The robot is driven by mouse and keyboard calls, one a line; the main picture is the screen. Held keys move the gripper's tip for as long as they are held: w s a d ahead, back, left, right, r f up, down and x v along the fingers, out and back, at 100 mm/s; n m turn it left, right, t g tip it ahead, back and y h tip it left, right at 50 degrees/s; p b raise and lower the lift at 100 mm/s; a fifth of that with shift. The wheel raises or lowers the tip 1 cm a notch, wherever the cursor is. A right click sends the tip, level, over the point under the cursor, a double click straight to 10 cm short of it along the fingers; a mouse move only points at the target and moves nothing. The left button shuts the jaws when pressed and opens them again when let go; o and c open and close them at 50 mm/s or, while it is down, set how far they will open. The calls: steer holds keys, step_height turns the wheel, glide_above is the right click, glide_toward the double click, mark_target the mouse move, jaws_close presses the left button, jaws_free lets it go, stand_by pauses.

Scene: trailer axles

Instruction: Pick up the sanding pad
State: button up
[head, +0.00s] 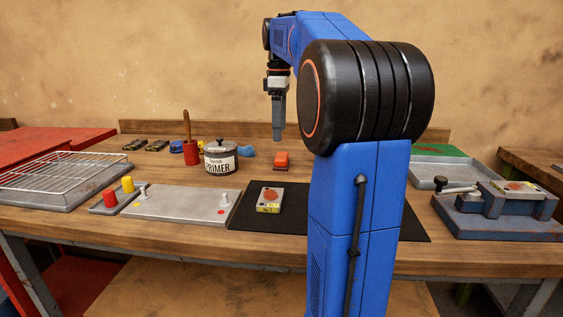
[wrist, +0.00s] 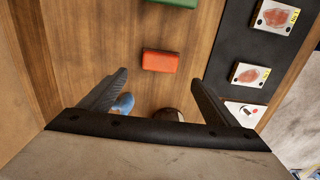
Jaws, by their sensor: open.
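The sanding pad appears to be the orange-red block (head: 281,160) lying on the wooden bench top, right of the primer can. In the wrist view the block (wrist: 160,61) lies flat on the wood, ahead of the fingers and roughly centred between them. My gripper (head: 278,138) points down above the bench near the block, with a gap below its fingertips in the head view. In the wrist view my gripper (wrist: 159,77) has its two dark fingers spread wide with nothing between them.
A primer can (head: 221,158), a blue item (head: 247,151) and a red cup with a brush (head: 191,153) stand left of the pad. A black mat (head: 247,216) holds plates with reddish patches (wrist: 249,75). A green block (wrist: 178,3) lies beyond the pad.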

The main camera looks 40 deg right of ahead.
mark_target(282, 155)
step_height(282, 155, down, 4)
steer(key=shift+r, duration=0.2)
steer(key=shift+s+d+f, duration=0.15)
steer(key=shift+f, duration=1.2)
steer(key=shift+s+d+f, duration=0.1)
steer(key=shift+f, duration=1.2)
steer(key=c, duration=1.1)
